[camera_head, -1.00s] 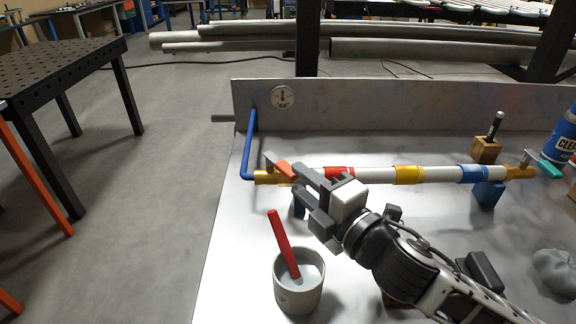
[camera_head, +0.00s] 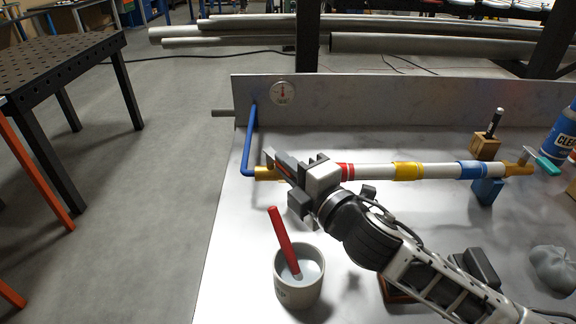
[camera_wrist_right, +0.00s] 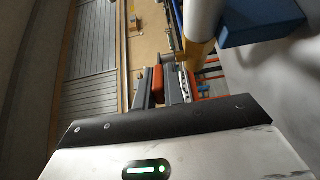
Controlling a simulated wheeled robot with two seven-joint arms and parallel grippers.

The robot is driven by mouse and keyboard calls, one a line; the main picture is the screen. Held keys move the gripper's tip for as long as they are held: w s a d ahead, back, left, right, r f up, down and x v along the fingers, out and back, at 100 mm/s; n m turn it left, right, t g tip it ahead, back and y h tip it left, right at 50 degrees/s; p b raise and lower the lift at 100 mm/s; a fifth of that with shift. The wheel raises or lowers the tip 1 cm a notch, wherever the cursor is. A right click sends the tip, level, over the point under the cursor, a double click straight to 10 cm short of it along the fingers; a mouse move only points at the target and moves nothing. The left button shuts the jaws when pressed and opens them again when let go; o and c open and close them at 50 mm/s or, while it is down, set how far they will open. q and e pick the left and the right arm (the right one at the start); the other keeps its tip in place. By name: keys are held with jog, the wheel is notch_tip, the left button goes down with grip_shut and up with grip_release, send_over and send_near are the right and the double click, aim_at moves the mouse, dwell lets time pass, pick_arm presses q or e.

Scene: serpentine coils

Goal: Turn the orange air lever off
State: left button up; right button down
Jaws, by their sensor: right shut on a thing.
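The orange air lever (camera_wrist_right: 157,86) shows between the fingers of my right gripper (camera_wrist_right: 160,88) in the wrist view. In the head view, my right gripper (camera_head: 279,168) is at the left end of the pipe (camera_head: 374,171) and is shut on the lever, hiding most of it. The lever sits on the brass valve (camera_head: 263,174) that joins the blue hose (camera_head: 250,140). A teal lever (camera_head: 548,164) is on the brass fitting at the pipe's right end. My left gripper is not in view.
A cup (camera_head: 299,285) with a red-handled tool stands in front of the pipe, close to my right arm. A gauge (camera_head: 283,92) is on the back panel. A wooden block (camera_head: 485,147), a blue can (camera_head: 565,130) and a grey lump (camera_head: 553,268) are at the right.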

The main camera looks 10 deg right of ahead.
jog(key=shift+s+a+m+t+h, duration=0.1)
jog(key=shift+a+m+t+h, duration=0.25)
jog(key=shift+m+h, duration=0.5)
jog(key=c, duration=1.5)
grip_release()
